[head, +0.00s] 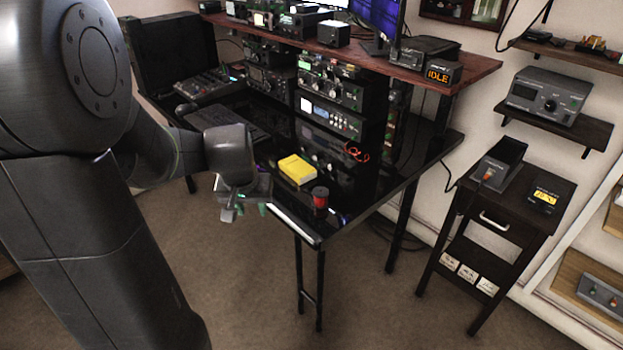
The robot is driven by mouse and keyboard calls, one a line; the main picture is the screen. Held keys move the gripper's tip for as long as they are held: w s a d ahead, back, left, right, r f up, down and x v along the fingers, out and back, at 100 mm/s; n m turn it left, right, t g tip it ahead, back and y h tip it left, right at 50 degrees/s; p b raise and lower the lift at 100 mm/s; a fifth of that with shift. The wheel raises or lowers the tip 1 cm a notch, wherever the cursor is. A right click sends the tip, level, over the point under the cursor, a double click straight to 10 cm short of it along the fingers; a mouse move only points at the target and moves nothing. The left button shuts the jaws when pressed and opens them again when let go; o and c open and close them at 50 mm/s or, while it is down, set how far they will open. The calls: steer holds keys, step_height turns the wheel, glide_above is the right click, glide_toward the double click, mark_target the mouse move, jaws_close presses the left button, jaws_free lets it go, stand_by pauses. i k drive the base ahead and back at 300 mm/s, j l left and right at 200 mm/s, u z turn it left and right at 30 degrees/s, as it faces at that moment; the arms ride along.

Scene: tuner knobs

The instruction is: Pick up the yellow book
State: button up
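The yellow book (297,169) lies flat on the glossy black desk (385,184), near its front edge. It looks like a small, thick yellow block with a paler side. My gripper (243,212) hangs at the desk's front edge, to the left of the book and lower in the picture, apart from it. Its fingers point downward and look small and dark with greenish tips. I cannot tell how far apart they are. No object shows between them.
A dark red-topped cylinder (320,197) stands right of the book. An orange-red coiled item (356,152) lies behind. Radio units (331,118) stand at the back under a wooden shelf (340,50). A dark side cabinet (501,215) stands at right, with open floor between.

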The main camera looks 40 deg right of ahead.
mark_target(299, 170)
steer(key=k+u, duration=0.15)
steer(key=u, duration=0.25)
steer(key=k+u, duration=0.1)
steer(key=u, duration=0.3)
steer(key=k+u, duration=0.15)
steer(key=u, duration=0.25)
steer(key=k+l, duration=0.1)
steer(key=l, duration=0.3)
steer(key=k+l, duration=0.1)
steer(key=l, duration=0.3)
steer(key=k+l, duration=0.1)
steer(key=l, duration=0.3)
steer(key=k+l, duration=0.1)
steer(key=l, duration=0.25)
steer(key=k+l+u, duration=0.1)
steer(key=l, duration=0.3)
steer(key=k+l, duration=0.15)
steer(key=l, duration=0.25)
steer(key=k+l, duration=0.1)
steer(key=l, duration=0.3)
